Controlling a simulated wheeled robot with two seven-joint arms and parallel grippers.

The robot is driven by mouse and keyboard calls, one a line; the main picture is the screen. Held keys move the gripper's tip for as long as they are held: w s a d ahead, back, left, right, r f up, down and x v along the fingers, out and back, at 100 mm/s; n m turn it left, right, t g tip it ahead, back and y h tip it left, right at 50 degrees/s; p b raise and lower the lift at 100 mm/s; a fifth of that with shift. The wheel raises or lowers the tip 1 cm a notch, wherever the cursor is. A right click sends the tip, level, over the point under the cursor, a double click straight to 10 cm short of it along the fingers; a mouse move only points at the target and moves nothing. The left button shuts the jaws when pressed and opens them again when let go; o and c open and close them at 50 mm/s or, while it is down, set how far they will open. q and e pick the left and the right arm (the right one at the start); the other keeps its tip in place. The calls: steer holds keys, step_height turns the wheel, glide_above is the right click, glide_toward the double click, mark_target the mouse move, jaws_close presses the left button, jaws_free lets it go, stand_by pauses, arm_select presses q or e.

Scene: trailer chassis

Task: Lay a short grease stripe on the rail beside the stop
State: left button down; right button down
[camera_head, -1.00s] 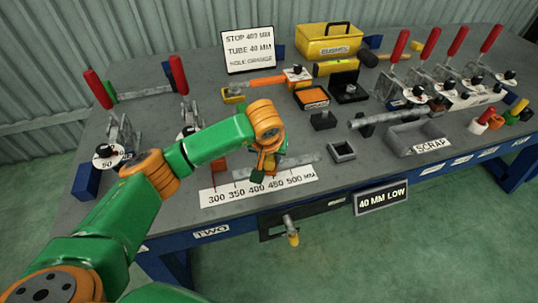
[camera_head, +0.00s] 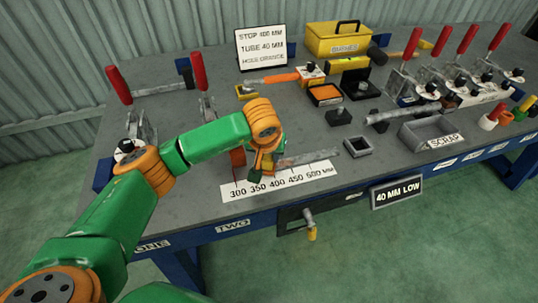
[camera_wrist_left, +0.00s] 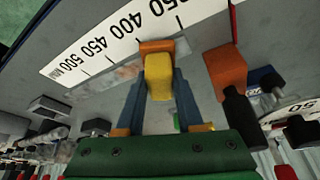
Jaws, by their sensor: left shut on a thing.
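My left gripper (camera_head: 258,170) is over the grey rail (camera_head: 315,157), behind the 350–400 mm part of the white scale (camera_head: 285,180). It is shut on a yellow block-like thing (camera_wrist_left: 159,78); an orange piece shows at its tip end. An orange-red block (camera_head: 237,157), possibly the stop, stands just left of the gripper. It also shows right of the fingers in the left wrist view (camera_wrist_left: 225,70). The gripper hides part of the rail. I cannot tell whether the yellow thing touches it, and no grease stripe is discernible. My right gripper is not in view.
A sign (camera_head: 262,50) reads stop 400 mm, tube 40 mm. Red-handled clamps (camera_head: 205,100) stand behind and left. A grey open box (camera_head: 358,146), a scrap tray (camera_head: 425,132) and an orange-filled tray (camera_head: 325,95) lie right and behind. The bench front edge is close.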

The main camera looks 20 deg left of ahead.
arm_select(q)
step_height(320, 180, up, 2)
steer(key=shift+a+r+p, duration=0.15)
steer(key=shift+p, duration=0.15)
steer(key=shift+w+d+r+p, duration=0.1)
steer(key=shift+d+r+p, duration=0.1)
steer(key=shift+r+p, duration=0.3)
steer(key=shift+w+d+r+p, duration=0.1)
steer(key=shift+d+r+p, duration=0.15)
steer(key=shift+r, duration=0.3)
steer(key=shift+r+p, duration=0.3)
steer(key=shift+r, duration=0.05)
steer(key=shift+s+a+r+p, duration=0.15)
steer(key=shift+r+p, duration=0.8)
steer(key=shift+r, duration=0.5)
